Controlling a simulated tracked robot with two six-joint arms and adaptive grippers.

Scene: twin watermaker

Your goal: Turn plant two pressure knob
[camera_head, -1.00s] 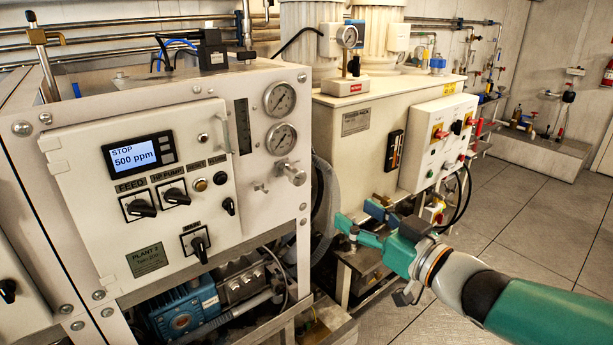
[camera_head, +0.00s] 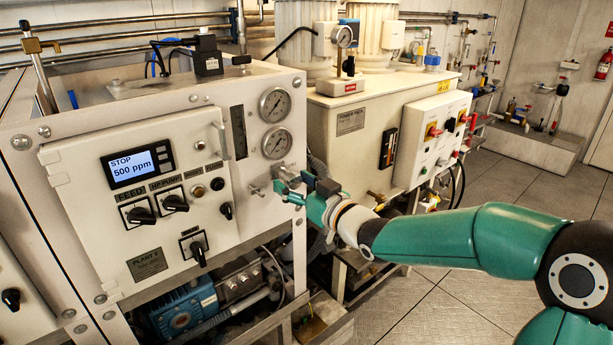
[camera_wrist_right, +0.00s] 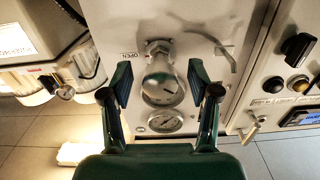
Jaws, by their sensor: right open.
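Plant two's panel (camera_head: 75,175) fills the left of the head view, with a PLANT 2 label at its bottom. Its silver pressure knob (camera_head: 286,171) is at the panel's right side, below two round gauges, and is partly hidden by my right gripper (camera_head: 294,186). In the right wrist view the shiny round knob (camera_wrist_right: 160,78) lies between the two open fingers of the right gripper (camera_wrist_right: 161,80). A gap shows on each side of it, and whether the knob is deep within the jaws is hard to tell. My left gripper is not in view.
The upper gauge (camera_head: 275,104) and lower gauge (camera_head: 277,143) sit just above the knob. A small lever (camera_head: 256,191) is close at its left.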

